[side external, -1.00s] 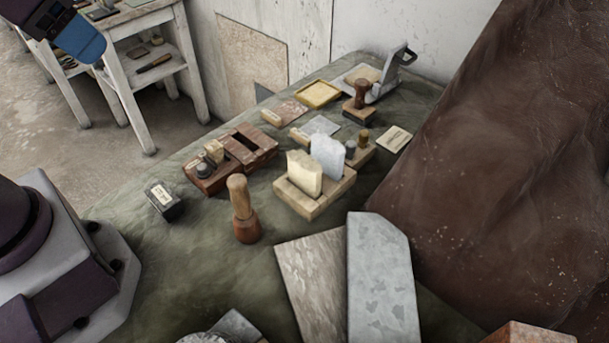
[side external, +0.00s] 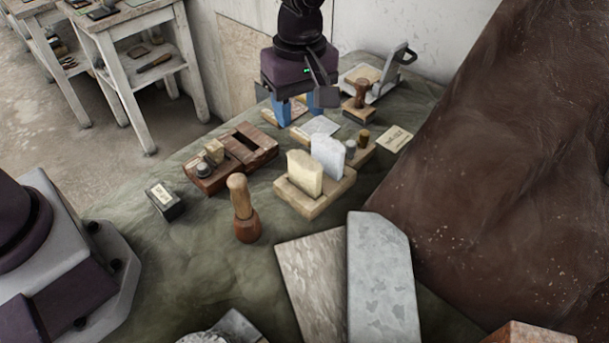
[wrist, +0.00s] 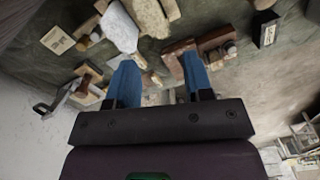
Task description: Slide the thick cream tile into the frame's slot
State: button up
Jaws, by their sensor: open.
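The thick cream tile (side external: 304,175) stands upright in a pale wooden rack (side external: 318,203), beside an upright grey-white tile (side external: 328,156). The cream tile also shows at the top of the wrist view (wrist: 150,14). The frame (side external: 262,141) is a reddish-brown wooden block with a dark slot in its top, left of and behind the rack. The slot looks empty. My gripper (side external: 297,112) points down over the back part of the bench, behind the rack and frame. Its two blue fingers are apart in the wrist view (wrist: 158,62), with nothing held between them.
A wooden holder with small knobs (side external: 206,170) adjoins the frame. A wooden-handled tool (side external: 243,210) stands in front. A stamp (side external: 360,100), a labelled card (side external: 395,138) and a dark box (side external: 164,200) lie around. A large brown mass (side external: 500,170) bounds the right side.

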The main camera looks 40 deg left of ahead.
aim_at(305, 161)
jog(key=f+n, duration=0.1)
jog(key=f, duration=0.3)
jog(key=f+n, duration=0.1)
jog(key=f, duration=0.3)
jog(key=f+n, duration=0.1)
jog(key=f, duration=0.3)
jog(key=shift+w+d, duration=0.25)
jog(key=shift+w, duration=0.1)
grip_shut()
